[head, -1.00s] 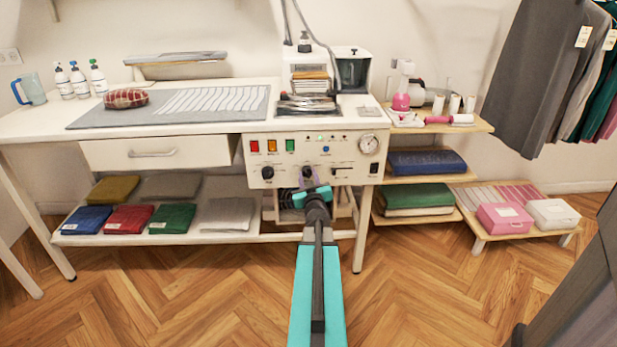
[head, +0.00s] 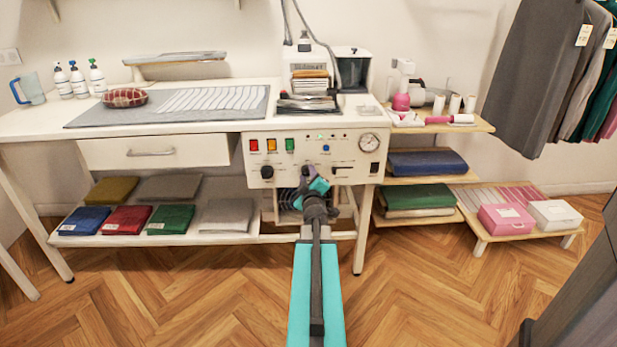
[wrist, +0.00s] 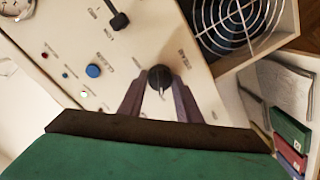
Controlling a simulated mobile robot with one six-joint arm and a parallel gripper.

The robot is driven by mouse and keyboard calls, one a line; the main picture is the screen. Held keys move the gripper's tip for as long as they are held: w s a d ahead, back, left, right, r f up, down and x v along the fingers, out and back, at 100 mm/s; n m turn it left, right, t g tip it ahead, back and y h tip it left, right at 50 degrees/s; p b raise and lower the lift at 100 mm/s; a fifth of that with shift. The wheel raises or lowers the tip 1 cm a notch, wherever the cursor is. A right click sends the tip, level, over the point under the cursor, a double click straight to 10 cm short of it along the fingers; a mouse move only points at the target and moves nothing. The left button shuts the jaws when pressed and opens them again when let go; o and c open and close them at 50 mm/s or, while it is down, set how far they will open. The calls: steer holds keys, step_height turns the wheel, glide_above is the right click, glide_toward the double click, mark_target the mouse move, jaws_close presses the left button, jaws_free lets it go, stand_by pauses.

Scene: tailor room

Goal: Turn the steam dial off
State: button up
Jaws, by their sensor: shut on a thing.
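The steam dial (wrist: 159,74) is a round black knob with a pale pointer mark on the cream control panel (wrist: 125,45). In the wrist view, the two purple-grey fingers of my gripper (wrist: 160,88) are shut on it, one finger on each side. In the head view, my gripper (head: 305,173) is at the middle of the lower row on the panel, and it mostly hides the dial there. The wrist is tilted. The setting of the dial cannot be read clearly.
Another black knob (head: 267,171) is to the left and a black lever (head: 343,168) to the right. Coloured switches (head: 272,145), a blue button (head: 326,148) and a gauge (head: 369,142) are above. A round fan grille (wrist: 233,22) lies below the panel.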

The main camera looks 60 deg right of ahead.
steer(key=shift+w+a, duration=0.15)
steer(key=shift+a, duration=0.05)
steer(key=o, duration=0.9)
steer(key=shift+c, duration=0.2)
steer(key=shift+o, duration=0.9)
steer(key=shift+d, duration=0.1)
steer(key=shift+s, duration=0.2)
steer(key=p+v, duration=0.2)
steer(key=v, duration=0.3)
steer(key=shift+s+a+r, duration=0.1)
steer(key=shift+a+r, duration=0.05)
steer(key=shift+a, duration=0.2)
